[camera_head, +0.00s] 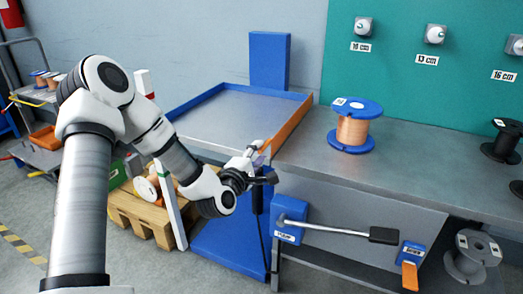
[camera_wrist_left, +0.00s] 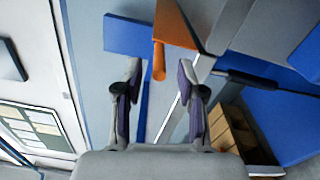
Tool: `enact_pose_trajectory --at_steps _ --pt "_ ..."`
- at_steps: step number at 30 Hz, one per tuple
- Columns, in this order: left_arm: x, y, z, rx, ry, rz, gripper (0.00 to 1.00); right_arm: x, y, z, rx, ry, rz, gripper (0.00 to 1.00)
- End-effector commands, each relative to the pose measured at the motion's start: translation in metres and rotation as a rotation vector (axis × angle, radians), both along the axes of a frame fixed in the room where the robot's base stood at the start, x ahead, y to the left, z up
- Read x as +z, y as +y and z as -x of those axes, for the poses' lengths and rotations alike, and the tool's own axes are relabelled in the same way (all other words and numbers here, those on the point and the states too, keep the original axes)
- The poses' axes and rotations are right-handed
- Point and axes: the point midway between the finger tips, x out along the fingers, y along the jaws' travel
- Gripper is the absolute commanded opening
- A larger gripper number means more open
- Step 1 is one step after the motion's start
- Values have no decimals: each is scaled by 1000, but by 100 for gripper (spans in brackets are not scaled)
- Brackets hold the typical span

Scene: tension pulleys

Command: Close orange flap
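The orange flap (camera_head: 287,129) runs along the right side of the blue-rimmed metal tray (camera_head: 222,110), beside the workbench. In the left wrist view the orange flap (camera_wrist_left: 176,24) shows beyond the fingertips, with a rounded orange end pointing toward the gripper. My left gripper (camera_head: 259,160) is at the near end of the flap, by the tray's front corner. I cannot tell whether a finger touches the flap. My right gripper is in neither view.
A blue spool with copper wire (camera_head: 352,130) stands on the grey workbench (camera_head: 415,165) to the right. A lever with a black handle (camera_head: 384,235) sticks out from the bench front. A wooden pallet (camera_head: 140,215) is on the floor at left. The tray surface is clear.

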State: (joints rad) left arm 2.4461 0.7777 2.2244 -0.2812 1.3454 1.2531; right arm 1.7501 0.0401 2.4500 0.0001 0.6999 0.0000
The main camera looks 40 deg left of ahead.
Motion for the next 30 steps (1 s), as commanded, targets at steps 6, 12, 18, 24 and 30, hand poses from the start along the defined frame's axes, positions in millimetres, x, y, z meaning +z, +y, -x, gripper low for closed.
enact_pose_trajectory --at_steps 6,12,18,24,30 --pt "-1 -9 40 2 1 5 39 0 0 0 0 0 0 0" --pt "0 -11 47 1 1 0 39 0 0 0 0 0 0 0" --pt "-1 -11 47 1 1 0 39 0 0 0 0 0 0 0" --pt "-1 -11 47 1 2 1 39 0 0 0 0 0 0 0" --pt "-57 -35 51 -67 149 -78 39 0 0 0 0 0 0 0"
